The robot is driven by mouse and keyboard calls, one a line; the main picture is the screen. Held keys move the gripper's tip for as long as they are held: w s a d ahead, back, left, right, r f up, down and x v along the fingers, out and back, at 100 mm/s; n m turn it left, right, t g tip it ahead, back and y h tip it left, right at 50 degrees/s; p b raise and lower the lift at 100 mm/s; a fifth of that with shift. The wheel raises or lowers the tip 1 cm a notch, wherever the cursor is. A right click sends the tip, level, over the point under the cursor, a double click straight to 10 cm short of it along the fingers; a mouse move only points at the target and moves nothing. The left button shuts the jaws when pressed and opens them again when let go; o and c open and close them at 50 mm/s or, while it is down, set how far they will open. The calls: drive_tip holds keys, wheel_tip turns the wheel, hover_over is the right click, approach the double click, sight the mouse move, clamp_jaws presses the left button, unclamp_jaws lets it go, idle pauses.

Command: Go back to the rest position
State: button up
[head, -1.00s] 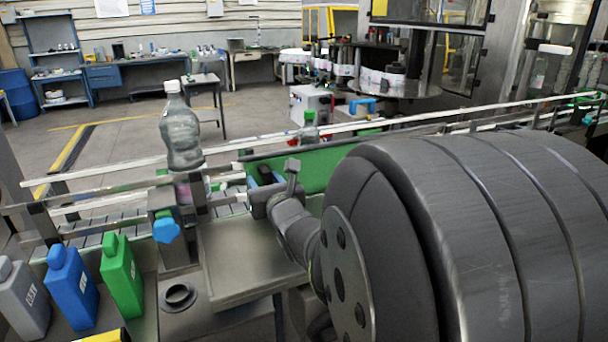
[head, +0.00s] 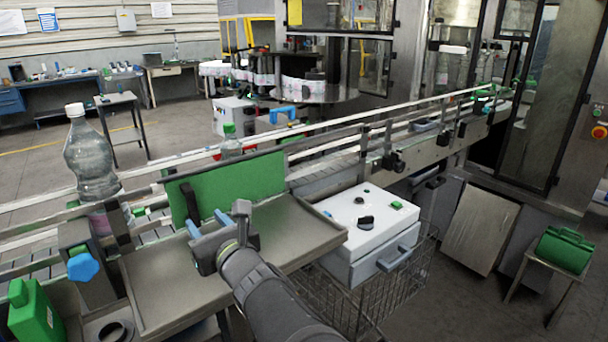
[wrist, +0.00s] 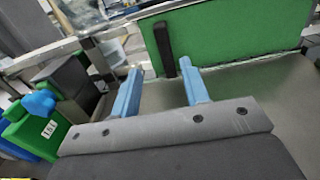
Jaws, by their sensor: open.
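My gripper (head: 208,222) is in front of the green panel (head: 235,183), above the grey metal tray (head: 285,235). Its two blue fingers stand apart with nothing between them. In the wrist view my gripper (wrist: 160,90) points toward the green panel (wrist: 235,35), which carries a dark upright handle (wrist: 164,48). In the head view the handle shows close behind the fingers; I cannot tell whether they touch it. My arm reaches in from the bottom of the head view.
A conveyor with rails runs behind the panel. A clear bottle (head: 90,160) stands at its left. A blue knob (head: 82,267) and a green jug (head: 35,312) are at lower left. A white box (head: 368,222) sits right of the tray, above a wire basket (head: 395,295).

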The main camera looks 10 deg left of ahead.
sight(195, 200)
drive_tip(key=shift+s+d, duration=0.4)
drive_tip(key=shift+w+a, duration=0.1)
drive_tip(key=x, duration=1.1)
drive_tip(key=shift+w+a, duration=0.25)
drive_tip(key=shift+w, duration=0.05)
drive_tip(key=shift+s+d, duration=0.1)
drive_tip(key=v, duration=1.2)
drive_tip(key=x, duration=1.2)
drive_tip(key=shift+w+d, duration=0.2)
drive_tip(key=shift+w, duration=0.2)
drive_tip(key=shift+w+d, duration=0.1)
